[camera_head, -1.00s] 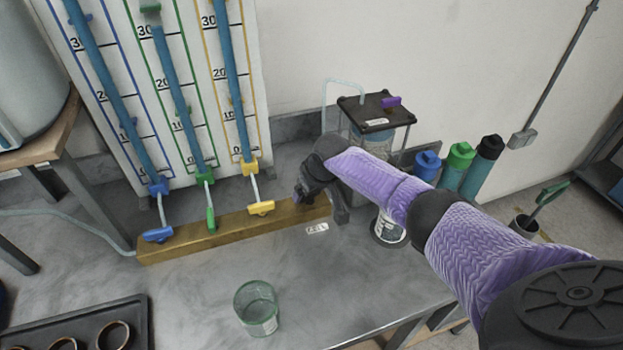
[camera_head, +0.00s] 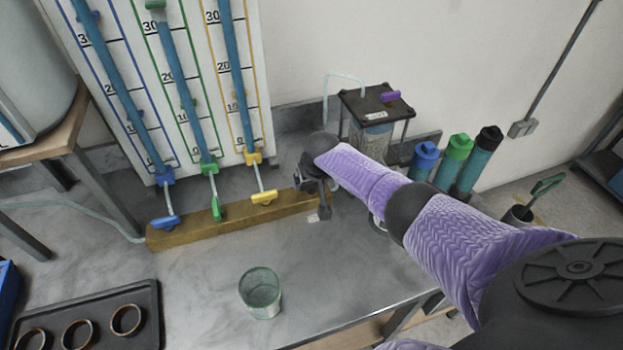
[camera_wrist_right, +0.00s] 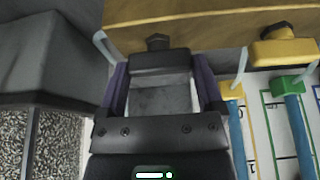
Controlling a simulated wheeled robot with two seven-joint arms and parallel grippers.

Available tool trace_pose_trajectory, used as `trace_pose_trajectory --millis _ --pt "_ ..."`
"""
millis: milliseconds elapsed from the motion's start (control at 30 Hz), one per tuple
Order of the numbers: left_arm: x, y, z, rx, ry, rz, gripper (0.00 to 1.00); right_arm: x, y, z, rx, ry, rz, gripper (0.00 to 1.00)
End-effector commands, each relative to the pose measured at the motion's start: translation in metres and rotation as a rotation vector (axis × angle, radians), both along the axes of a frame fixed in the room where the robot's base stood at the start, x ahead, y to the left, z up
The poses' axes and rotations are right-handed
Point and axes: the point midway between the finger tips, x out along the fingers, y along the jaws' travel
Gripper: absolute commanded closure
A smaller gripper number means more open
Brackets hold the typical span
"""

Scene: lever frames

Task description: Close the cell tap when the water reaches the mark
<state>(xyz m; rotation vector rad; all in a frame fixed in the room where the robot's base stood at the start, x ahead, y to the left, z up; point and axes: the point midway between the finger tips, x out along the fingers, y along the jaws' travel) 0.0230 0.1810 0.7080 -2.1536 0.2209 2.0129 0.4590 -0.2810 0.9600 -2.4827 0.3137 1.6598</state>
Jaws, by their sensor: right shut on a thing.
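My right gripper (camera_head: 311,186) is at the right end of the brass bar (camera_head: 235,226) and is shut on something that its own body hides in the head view. The cell (camera_head: 371,139) is a clear cylinder with grainy fill under a dark lid, behind my right arm. The cell's mark and water level cannot be read. My left gripper is out of view.
Blue (camera_head: 165,222), green (camera_head: 216,208) and yellow (camera_head: 264,198) taps sit along the bar. An empty-looking glass (camera_head: 261,293) stands in front. A dark tray (camera_head: 153,303) with rings is at lower left. Several capped bottles (camera_head: 455,160) stand right of the cell.

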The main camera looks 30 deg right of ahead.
Motion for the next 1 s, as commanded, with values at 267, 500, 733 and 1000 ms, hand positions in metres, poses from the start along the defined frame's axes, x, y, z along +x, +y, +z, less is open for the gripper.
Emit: trace_pose_trajectory --millis 267,500,733,1000 --pt "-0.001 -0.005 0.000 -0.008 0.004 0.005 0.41 0.000 0.000 0.000 0.001 -0.001 -0.001 0.00" --pt "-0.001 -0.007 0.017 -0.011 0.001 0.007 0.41 -0.005 0.001 0.019 0.001 -0.002 0.002 0.00" --pt "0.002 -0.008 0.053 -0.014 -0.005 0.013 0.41 -0.025 0.006 0.071 0.000 -0.004 0.002 0.00" --pt "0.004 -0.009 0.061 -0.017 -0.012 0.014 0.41 -0.037 0.009 0.093 0.001 -0.001 -0.001 0.00"
